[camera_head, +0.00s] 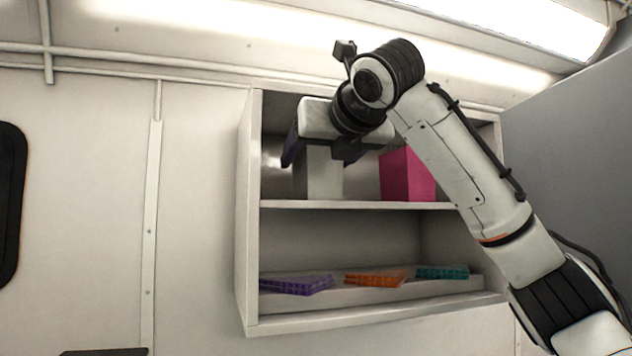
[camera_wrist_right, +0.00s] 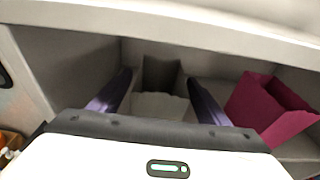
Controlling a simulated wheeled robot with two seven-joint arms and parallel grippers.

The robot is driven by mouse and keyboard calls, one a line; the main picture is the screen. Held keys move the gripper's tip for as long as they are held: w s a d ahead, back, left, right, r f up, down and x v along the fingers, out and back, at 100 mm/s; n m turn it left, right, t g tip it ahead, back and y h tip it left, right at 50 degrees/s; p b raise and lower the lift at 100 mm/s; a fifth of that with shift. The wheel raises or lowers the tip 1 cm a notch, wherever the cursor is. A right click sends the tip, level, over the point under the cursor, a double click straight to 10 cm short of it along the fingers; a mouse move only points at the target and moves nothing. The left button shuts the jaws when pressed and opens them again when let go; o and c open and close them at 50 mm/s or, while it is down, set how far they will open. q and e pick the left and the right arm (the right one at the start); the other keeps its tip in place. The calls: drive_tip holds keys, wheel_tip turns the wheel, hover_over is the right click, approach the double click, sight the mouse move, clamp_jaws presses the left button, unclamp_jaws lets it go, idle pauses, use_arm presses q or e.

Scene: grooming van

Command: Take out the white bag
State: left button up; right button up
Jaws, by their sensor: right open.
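The white bag (camera_head: 320,182) stands upright on the upper shelf of the wall cabinet, left of the pink bag. It looks pale grey, and my right gripper hides its upper part in the head view. In the right wrist view the white bag (camera_wrist_right: 160,104) shows its open top between the two fingers. My right gripper (camera_head: 316,157) is open, with one dark purple finger on each side of the bag. In the wrist view the fingers (camera_wrist_right: 159,82) look apart from its sides; contact cannot be told for certain. My left gripper is not in view.
A pink bag (camera_head: 407,175) stands to the right on the same shelf (camera_head: 360,205), also in the wrist view (camera_wrist_right: 262,104). The lower shelf holds purple (camera_head: 297,285), orange (camera_head: 376,279) and teal (camera_head: 442,272) flat items. Cabinet side walls (camera_head: 248,210) and top bound the opening.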

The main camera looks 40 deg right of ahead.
drive_tip(key=shift+w, duration=0.15)
drive_tip(key=c, duration=1.1)
drive_tip(key=shift+c, duration=0.2)
drive_tip(key=shift+r, duration=0.1)
drive_tip(key=shift+r, duration=0.85)
drive_tip(key=f+b+v, duration=0.2)
drive_tip(key=b+v, duration=0.2)
drive_tip(key=v, duration=1.4)
drive_tip(key=shift+s, duration=0.25)
